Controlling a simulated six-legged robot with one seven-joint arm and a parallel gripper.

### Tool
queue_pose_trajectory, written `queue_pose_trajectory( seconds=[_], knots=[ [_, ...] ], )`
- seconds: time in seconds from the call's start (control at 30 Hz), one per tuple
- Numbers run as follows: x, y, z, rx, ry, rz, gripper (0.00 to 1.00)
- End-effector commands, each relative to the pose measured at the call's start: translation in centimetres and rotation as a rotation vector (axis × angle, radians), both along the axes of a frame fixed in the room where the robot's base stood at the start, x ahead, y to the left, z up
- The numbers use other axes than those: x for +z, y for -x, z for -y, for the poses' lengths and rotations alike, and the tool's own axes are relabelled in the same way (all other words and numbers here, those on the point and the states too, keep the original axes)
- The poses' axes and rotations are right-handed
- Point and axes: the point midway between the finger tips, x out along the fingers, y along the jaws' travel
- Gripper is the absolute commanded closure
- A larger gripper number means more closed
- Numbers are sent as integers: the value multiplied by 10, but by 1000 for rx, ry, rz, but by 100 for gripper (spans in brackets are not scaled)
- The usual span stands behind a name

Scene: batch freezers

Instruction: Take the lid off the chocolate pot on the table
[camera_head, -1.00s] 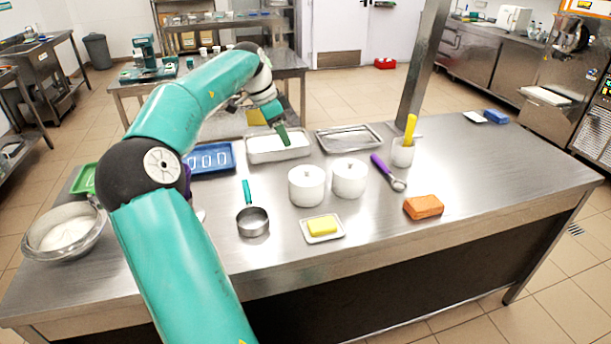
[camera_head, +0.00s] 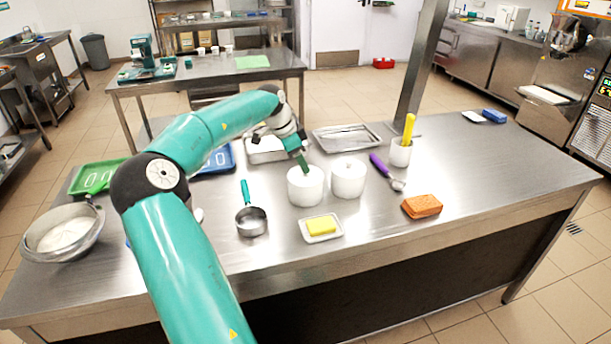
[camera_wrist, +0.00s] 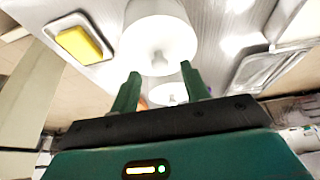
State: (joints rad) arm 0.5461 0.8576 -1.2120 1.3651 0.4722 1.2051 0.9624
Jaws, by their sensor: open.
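Two white lidded pots stand side by side on the steel table, a left pot (camera_head: 306,188) and a right pot (camera_head: 348,180). Nothing visible marks which one holds chocolate. My gripper (camera_head: 302,160) is just above the back of the left pot, fingers tilted down, apart from the right pot. In the wrist view my gripper (camera_wrist: 160,78) has its two green fingers spread with nothing held. A large white pot (camera_wrist: 158,25) with a round lid knob (camera_wrist: 159,58) lies ahead of the fingertips. Another white pot (camera_wrist: 167,93) shows between the fingers, partly hidden.
A butter dish (camera_head: 322,228) and a steel saucepan (camera_head: 251,221) stand in front of the pots. Steel trays (camera_head: 347,138) are behind.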

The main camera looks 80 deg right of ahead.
Motion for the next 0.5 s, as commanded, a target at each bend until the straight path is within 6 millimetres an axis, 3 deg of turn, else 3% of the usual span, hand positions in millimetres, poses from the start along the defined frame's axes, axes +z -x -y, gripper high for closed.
queue_pose_trajectory(
  seconds=[0.13,0.37,0.5],
  knots=[
    [-19,7,4,0,0,-1,54],
    [-22,7,5,2,1,1,54],
    [-22,7,5,2,1,1,77]
  ],
)
